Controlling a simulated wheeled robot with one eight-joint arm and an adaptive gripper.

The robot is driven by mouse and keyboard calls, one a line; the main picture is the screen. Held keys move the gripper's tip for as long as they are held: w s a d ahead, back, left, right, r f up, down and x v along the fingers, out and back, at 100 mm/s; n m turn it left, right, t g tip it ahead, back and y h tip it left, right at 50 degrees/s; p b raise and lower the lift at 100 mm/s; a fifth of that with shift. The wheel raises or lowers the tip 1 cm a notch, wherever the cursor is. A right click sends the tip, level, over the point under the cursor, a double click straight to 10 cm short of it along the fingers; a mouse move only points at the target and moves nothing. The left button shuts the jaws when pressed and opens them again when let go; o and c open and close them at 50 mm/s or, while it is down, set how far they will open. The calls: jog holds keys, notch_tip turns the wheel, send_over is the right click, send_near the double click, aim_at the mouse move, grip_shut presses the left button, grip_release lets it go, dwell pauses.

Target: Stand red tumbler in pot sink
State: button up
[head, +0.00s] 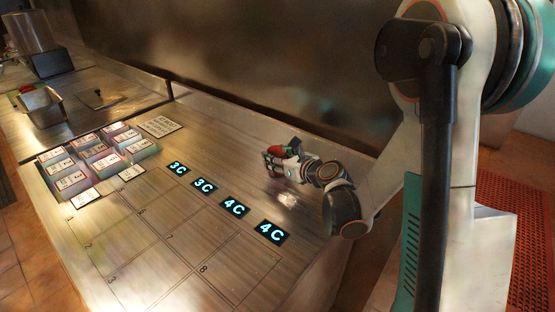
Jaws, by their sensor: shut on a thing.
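My gripper (272,161) is in the middle of the head view, over the back part of the metal counter. It is shut on a small red thing, which looks like the red tumbler (275,150). Its fingers and wrist hide part of it, so I cannot tell its tilt. I cannot tell whether it touches the counter or is held above it. I cannot make out a pot sink for certain in this view.
The metal counter (190,225) has numbered cells, lit tags (235,207) and several labelled blocks (102,155). A metal container (42,107) stands at the far left, near a tall cylinder (27,33) on a dark base. A dark wall (250,70) rises behind.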

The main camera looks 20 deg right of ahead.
jog(key=shift+f, duration=0.2)
jog(key=o, duration=1.1)
jog(key=shift+r, duration=0.1)
jog(key=shift+c, duration=0.2)
